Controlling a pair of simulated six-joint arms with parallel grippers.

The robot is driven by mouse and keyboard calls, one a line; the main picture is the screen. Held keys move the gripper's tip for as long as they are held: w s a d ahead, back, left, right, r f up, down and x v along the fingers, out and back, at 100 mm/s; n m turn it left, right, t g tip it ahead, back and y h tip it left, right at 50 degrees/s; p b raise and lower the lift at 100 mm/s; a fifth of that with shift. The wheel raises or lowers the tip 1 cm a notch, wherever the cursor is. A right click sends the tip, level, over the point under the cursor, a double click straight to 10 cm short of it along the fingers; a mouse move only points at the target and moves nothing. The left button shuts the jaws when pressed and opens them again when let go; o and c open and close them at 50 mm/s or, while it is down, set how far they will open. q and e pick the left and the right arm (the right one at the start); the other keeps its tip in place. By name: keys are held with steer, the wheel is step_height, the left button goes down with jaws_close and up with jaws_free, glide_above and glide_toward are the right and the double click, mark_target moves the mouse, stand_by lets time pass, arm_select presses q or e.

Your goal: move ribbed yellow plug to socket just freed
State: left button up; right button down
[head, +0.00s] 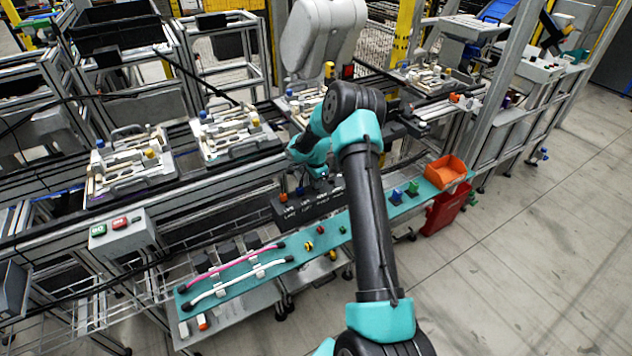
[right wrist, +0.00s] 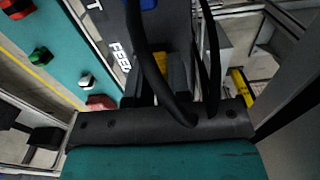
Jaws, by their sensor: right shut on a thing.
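My right gripper (head: 320,173) is over the dark socket block (head: 322,207), its tips hidden in the head view behind the arm. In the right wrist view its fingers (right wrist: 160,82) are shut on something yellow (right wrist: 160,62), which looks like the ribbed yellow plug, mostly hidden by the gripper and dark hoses. The block carries white labels. I cannot tell which socket was just freed. My left gripper is not in view.
A teal shelf (head: 232,283) in front of the block holds a pink and a white cable, and small yellow (head: 308,246), red (head: 320,230) and green (head: 343,229) pieces. An orange bin (head: 447,168) stands at its right end. Pallet fixtures (head: 235,142) line the conveyor behind.

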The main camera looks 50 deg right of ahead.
steer(key=shift+f, duration=0.15)
steer(key=c, duration=1)
jaws_free()
step_height(320, 180, up, 18)
steer(key=shift+f, duration=0.25)
